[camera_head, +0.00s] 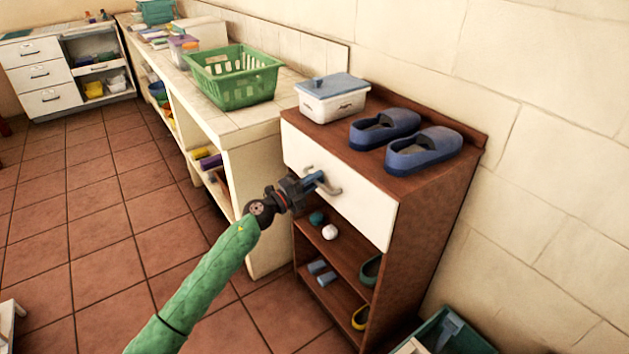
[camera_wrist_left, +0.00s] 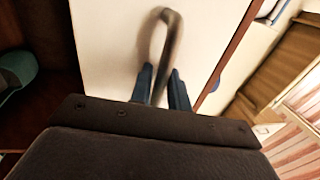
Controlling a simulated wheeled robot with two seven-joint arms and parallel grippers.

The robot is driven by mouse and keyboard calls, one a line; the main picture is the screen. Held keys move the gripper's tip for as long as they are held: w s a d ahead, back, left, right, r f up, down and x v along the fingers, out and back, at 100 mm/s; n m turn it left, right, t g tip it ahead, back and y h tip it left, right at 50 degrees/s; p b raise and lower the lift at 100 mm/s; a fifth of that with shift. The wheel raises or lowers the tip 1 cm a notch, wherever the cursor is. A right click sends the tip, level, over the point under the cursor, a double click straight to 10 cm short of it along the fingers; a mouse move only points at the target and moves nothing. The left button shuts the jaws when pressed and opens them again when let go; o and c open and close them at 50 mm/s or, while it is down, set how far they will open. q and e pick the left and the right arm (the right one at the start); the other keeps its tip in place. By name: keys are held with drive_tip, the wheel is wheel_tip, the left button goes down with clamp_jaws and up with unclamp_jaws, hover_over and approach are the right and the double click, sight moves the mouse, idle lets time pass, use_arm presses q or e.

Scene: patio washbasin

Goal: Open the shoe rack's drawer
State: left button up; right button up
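The shoe rack (camera_head: 441,208) is brown wood with a white drawer front (camera_head: 362,206) just below its top. The drawer looks shut, its front close against the rack. A grey curved handle (camera_head: 326,181) is on the drawer front; it also shows in the left wrist view (camera_wrist_left: 172,28). My left gripper (camera_head: 314,181) is at the handle, its blue fingers (camera_wrist_left: 163,88) one on each side of the bar. Part of the handle is hidden by the fingers. My right gripper is not in view.
Blue shoes (camera_head: 423,150) and a white box with a blue lid (camera_head: 333,98) stand on the rack. Balls and shoes lie on its open shelves. A counter with a green basket (camera_head: 236,78) is at left; a green crate (camera_head: 459,337) is at lower right. Tiled floor (camera_head: 110,225) is clear.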

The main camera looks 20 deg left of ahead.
use_arm(q)
clamp_jaws()
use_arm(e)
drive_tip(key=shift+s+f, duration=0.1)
use_arm(q)
drive_tip(key=shift+s, duration=0.1)
